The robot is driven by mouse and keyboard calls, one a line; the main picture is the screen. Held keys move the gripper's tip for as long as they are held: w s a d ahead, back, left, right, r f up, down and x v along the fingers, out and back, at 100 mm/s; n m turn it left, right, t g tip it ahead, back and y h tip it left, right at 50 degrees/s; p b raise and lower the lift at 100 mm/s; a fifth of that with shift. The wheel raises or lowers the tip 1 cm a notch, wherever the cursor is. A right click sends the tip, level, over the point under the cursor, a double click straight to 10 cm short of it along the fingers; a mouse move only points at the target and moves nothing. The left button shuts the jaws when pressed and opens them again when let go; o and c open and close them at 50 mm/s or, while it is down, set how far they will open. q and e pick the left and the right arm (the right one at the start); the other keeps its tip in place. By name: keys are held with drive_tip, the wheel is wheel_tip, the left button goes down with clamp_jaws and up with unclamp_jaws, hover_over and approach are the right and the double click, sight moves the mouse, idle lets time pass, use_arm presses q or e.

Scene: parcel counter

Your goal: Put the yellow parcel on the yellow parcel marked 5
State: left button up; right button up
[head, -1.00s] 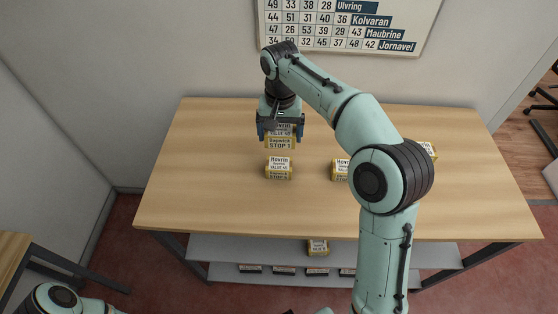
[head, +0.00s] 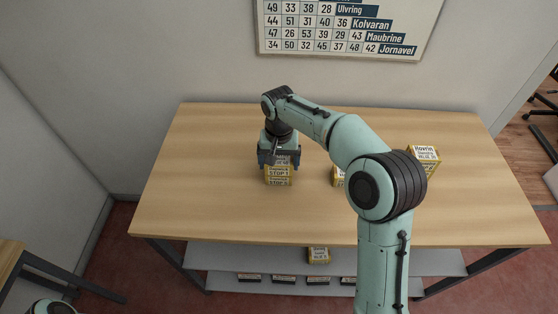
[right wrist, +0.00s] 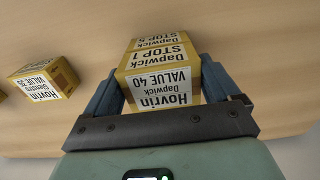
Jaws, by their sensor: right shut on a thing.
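My right gripper (head: 279,158) is shut on a yellow parcel (head: 279,171) with a white label; in the right wrist view this parcel (right wrist: 160,85) reads Hovrin, Dapwick, VALUE 40, STOP 1. Another yellow parcel (head: 278,183) shows just under it, mostly hidden by it. In the right wrist view the edge of that lower parcel (right wrist: 152,43) reads Dapwick and a STOP number that is hard to read, perhaps 5. The held parcel looks lined up over the lower one; I cannot tell whether they touch. My left gripper is out of view.
The wooden counter (head: 210,150) is clear on its left. A yellow parcel (head: 338,177) stands partly behind my right arm, another (head: 424,158) at the right. One more parcel (head: 318,255) is on the shelf below. A number chart (head: 350,28) hangs on the wall.

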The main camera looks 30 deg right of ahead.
sight(279, 161)
drive_tip(key=shift+f, duration=0.15)
drive_tip(key=o, duration=0.9)
drive_tip(key=shift+c, duration=0.2)
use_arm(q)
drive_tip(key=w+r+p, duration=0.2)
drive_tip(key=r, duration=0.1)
use_arm(e)
wheel_tip(279, 161, up, 12)
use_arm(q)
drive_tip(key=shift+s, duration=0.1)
